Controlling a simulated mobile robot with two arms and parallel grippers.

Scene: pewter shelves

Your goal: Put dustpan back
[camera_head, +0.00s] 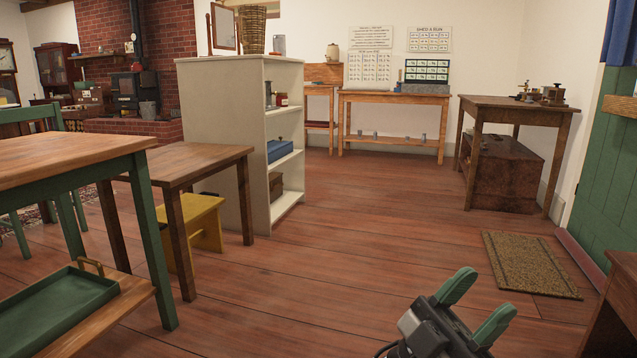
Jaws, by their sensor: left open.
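I cannot make out a dustpan anywhere in the head view. My left gripper (487,292) shows at the bottom, right of centre. Its two green fingers are spread apart with nothing between them, over bare floor. My right gripper is not in view.
A small table (185,165), yellow stool (200,225) and white shelf unit (225,120) stand left of centre. A doormat (530,263) lies right. The middle floor is clear.

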